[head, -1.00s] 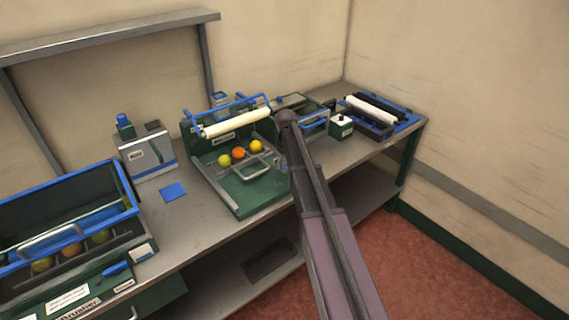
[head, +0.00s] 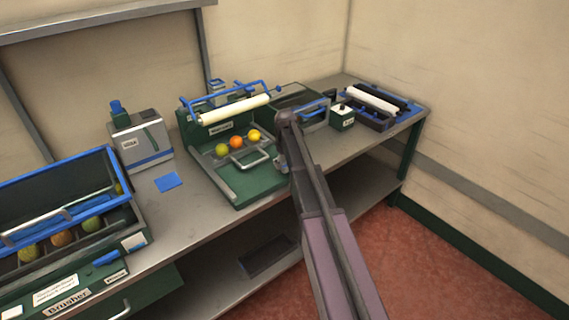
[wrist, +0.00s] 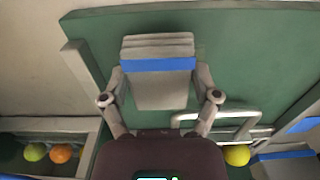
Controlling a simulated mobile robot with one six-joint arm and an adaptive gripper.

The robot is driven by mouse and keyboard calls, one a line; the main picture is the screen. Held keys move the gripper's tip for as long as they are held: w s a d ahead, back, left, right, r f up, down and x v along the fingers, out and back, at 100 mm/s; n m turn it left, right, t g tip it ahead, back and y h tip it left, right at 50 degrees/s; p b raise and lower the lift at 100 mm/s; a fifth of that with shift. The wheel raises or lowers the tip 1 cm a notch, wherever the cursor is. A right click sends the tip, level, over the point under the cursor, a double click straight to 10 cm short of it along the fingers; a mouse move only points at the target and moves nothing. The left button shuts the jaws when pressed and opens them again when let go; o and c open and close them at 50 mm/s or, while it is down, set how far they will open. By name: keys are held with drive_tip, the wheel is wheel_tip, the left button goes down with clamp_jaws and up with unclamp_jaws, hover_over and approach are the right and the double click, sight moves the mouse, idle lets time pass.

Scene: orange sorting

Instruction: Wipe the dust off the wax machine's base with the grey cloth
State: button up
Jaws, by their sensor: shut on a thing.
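My gripper (wrist: 161,100) is shut on the grey cloth (wrist: 160,90), a folded pad with a blue stripe, in the wrist view. The cloth is over the green base (wrist: 255,60) of the machine with the white roller; I cannot tell whether they touch. In the head view this base (head: 252,186) sits on the bench, with a metal handle and several round fruits behind it. My gripper (head: 282,160) is at the base's right side there, mostly hidden by my arm, and the cloth is hidden. I cannot make out distinct dust.
A blue-rimmed fruit crate (head: 130,205) stands at the left. A grey box machine (head: 142,140) and a flat blue square (head: 168,182) lie between it and the base. A small green box (head: 342,118) and a roller tray (head: 385,120) stand at the right. The bench front is clear.

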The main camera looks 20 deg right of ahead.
sight(277, 175)
wheel_tip(277, 175, down, 2)
drive_tip(key=shift+b, duration=0.65)
drive_tip(key=shift+s+a+r+p, duration=0.3)
drive_tip(key=shift+s+a, duration=0.05)
drive_tip(key=shift+a, duration=0.35)
drive_tip(key=shift+s+a, duration=0.2)
drive_tip(key=shift+a, duration=0.4)
drive_tip(key=shift+s+a, duration=0.15)
drive_tip(key=shift+a, duration=0.4)
drive_tip(key=shift+w+d, duration=0.3)
drive_tip(key=shift+d, duration=0.35)
drive_tip(key=shift+w+d, duration=0.2)
drive_tip(key=shift+d, duration=0.3)
drive_tip(key=shift+w+d, duration=0.15)
drive_tip(key=shift+d, duration=0.3)
drive_tip(key=r+p, duration=0.2)
drive_tip(key=shift+d+r+p, duration=0.2)
drive_tip(key=shift+r+p, duration=0.1)
wheel_tip(277, 175, up, 5)
drive_tip(key=p, duration=0.5)
drive_tip(key=shift+f, duration=0.2)
